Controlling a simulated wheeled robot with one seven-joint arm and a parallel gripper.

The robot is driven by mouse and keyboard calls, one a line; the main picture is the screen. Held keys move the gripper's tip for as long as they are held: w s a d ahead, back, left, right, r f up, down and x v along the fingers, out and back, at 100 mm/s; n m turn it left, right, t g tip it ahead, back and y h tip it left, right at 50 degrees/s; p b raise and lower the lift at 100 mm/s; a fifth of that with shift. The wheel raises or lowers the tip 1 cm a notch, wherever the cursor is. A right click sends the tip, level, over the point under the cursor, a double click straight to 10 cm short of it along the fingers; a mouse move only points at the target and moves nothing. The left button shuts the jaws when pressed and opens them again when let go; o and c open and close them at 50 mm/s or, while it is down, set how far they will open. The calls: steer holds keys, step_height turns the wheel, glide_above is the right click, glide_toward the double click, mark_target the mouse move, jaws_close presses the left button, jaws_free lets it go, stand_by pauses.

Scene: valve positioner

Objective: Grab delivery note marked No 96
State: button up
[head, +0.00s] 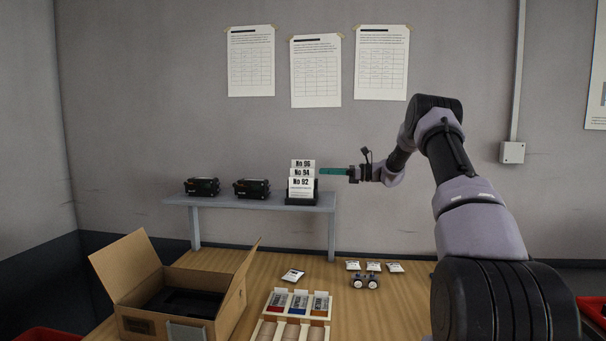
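The delivery note marked No 96 (303,163) is the rearmost of the white notes standing upright in a dark holder (314,197) on the grey shelf. Only its top strip shows above the note marked No 94 (302,172). The note marked No 92 (301,185) stands in front. My gripper (322,171) reaches in from the right with its green fingers pointing left, at about the height of the No 94 strip. The fingertips are close to the right edges of the notes. I cannot tell whether they touch or whether the fingers are apart.
Two dark devices (202,187) (252,188) sit on the grey shelf (240,202) left of the holder. Below, on the wooden table, are an open cardboard box (133,274), a tray with coloured packs (297,303) and small white packets (292,275). Papers (316,72) hang on the wall behind.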

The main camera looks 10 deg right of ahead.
mark_target(303, 169)
steer(key=x, duration=0.9)
steer(key=shift+w+d+r, duration=0.1)
steer(key=shift+w+r, duration=0.05)
jaws_close()
